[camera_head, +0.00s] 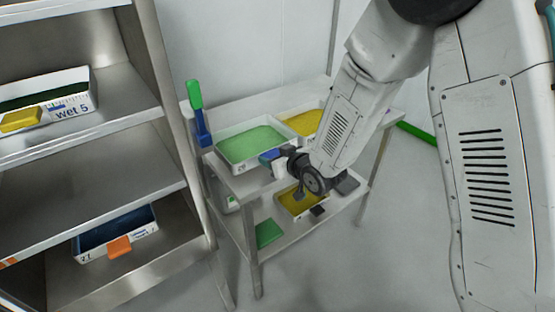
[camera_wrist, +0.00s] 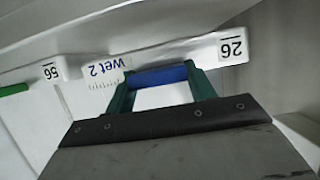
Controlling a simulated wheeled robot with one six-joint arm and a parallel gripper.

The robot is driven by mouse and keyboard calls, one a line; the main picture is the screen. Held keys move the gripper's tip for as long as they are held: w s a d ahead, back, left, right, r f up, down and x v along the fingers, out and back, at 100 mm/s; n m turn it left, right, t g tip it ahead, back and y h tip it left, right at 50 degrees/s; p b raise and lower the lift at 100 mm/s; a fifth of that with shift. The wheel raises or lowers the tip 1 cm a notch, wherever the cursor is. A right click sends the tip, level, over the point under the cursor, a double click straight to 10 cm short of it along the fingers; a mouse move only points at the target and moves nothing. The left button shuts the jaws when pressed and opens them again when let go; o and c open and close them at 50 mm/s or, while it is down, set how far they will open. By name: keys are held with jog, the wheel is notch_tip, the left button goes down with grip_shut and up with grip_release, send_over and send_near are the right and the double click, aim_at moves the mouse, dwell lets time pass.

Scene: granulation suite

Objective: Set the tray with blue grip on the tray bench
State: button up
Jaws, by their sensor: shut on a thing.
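The tray with blue grip (camera_head: 241,163) is white-walled, holds green material and appears level at the tray bench top. I cannot tell whether its underside touches the surface. In the wrist view its blue grip (camera_wrist: 158,76) lies between the green fingers of my gripper (camera_wrist: 160,84), under the labels "wet 2" and "26". My gripper (camera_head: 285,161) is shut on this grip at the tray's near right side in the head view. The tray bench (camera_head: 238,185) is a metal table with a lower shelf. My arm hides part of its right side.
A tray of yellow material (camera_head: 303,122) sits right beside the held tray. A blue-and-green upright object (camera_head: 198,115) stands at the bench's left edge. A yellow-filled tray (camera_head: 291,203) is on the lower shelf. A metal rack (camera_head: 110,117) with trays stands close on the left.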

jog(key=shift+w+a, duration=0.5)
jog(key=shift+w, duration=0.25)
jog(key=shift+w+a+f, duration=0.15)
jog(key=shift+w, duration=0.05)
jog(key=shift+d+f, duration=0.25)
jog(key=shift+f, duration=0.1)
jog(key=shift+a+f, duration=0.3)
jog(key=shift+f, duration=0.2)
jog(key=o, duration=1.3)
jog(key=shift+c, duration=0.2)
jog(key=shift+d, duration=0.1)
jog(key=shift+s, duration=0.1)
